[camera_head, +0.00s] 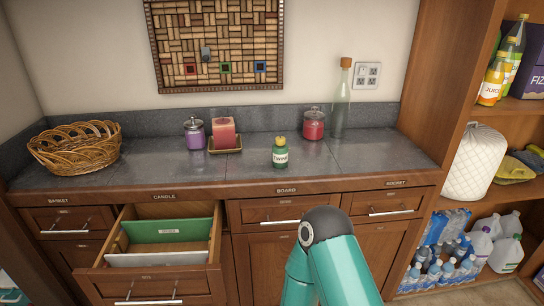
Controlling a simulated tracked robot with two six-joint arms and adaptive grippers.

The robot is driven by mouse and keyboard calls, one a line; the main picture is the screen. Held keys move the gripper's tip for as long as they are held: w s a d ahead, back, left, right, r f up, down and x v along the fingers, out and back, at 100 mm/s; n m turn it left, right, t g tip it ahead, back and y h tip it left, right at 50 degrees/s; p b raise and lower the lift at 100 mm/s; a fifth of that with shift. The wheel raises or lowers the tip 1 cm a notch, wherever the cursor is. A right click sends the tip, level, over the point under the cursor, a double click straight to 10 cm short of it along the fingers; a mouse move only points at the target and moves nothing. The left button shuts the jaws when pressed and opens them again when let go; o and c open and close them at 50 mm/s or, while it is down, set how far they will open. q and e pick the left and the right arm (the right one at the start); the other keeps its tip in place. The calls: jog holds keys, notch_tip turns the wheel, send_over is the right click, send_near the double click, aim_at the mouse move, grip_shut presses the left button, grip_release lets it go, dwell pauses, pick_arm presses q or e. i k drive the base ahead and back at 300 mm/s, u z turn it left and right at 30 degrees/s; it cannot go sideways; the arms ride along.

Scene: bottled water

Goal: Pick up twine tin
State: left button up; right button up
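The twine tin (280,156) is a small dark green container with a pale "TWINE" label and a yellowish top. It stands upright on the grey tiled counter (370,160), near the front edge and right of the middle. Nothing touches it. A teal arm of mine with a dark rounded joint rises from the bottom, in front of the cabinet doors and below the tin. No gripper fingers show in this view, so I cannot see either gripper.
A candle on a tray (225,151), a purple jar (194,134), a red jar (313,124) and a corked bottle (341,105) stand behind the tin. A wicker basket (75,148) is at left. An open drawer (155,284) juts out below. Shelves (520,104) are at right.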

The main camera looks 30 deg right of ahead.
aim_at(280, 154)
jog(key=z, duration=0.55)
jog(key=i, duration=0.2)
jog(key=u, duration=2.95)
jog(key=k, duration=2.8)
jog(key=z, duration=1.2)
jog(key=i, duration=0.85)
jog(key=z, duration=0.15)
